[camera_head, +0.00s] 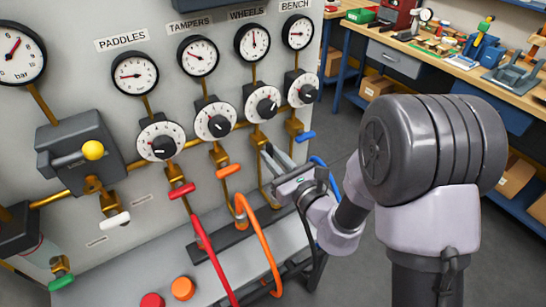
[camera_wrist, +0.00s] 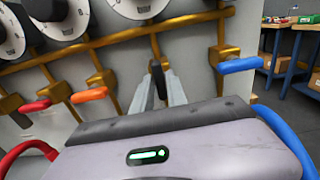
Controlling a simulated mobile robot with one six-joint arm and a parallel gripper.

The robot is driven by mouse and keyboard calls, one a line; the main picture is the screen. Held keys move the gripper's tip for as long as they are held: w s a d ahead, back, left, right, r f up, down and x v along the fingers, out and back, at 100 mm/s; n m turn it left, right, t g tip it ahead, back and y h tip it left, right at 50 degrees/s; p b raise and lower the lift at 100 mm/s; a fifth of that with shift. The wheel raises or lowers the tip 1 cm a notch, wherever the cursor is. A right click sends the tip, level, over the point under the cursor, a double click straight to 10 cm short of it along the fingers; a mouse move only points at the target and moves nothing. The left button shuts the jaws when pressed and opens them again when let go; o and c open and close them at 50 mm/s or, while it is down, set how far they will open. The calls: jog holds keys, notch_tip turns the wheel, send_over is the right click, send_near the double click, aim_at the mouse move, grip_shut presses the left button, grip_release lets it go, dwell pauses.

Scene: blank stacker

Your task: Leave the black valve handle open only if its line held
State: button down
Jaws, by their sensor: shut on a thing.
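My gripper (camera_head: 270,152) reaches from the right to the valve below the WHEELS gauge (camera_head: 252,41). In the wrist view its two fingers (camera_wrist: 161,88) are shut on the black valve handle (camera_wrist: 157,76). The handle shows as a dark end between the fingertips, and its angle is hard to tell. In the head view the fingers hide the handle. The WHEELS gauge needle stands nearly upright. The regulator knob (camera_head: 262,104) of this line sits between the gauge and the valve.
Red (camera_head: 181,190), orange (camera_head: 228,170) and blue (camera_head: 306,136) handles sit on neighbouring lines; the blue one is close right of my gripper. Red (camera_head: 207,250) and orange (camera_head: 264,240) hoses hang below. A workbench (camera_head: 440,55) stands at the back right.

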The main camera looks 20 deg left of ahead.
dwell(0.3)
jog(key=c, duration=1.4)
grip_release()
jog(key=shift+c, duration=0.2)
jog(key=p+v, duration=1.2)
jog(key=v, duration=0.5)
jog(key=shift+s, duration=0.25)
jog(key=shift+d, duration=0.15)
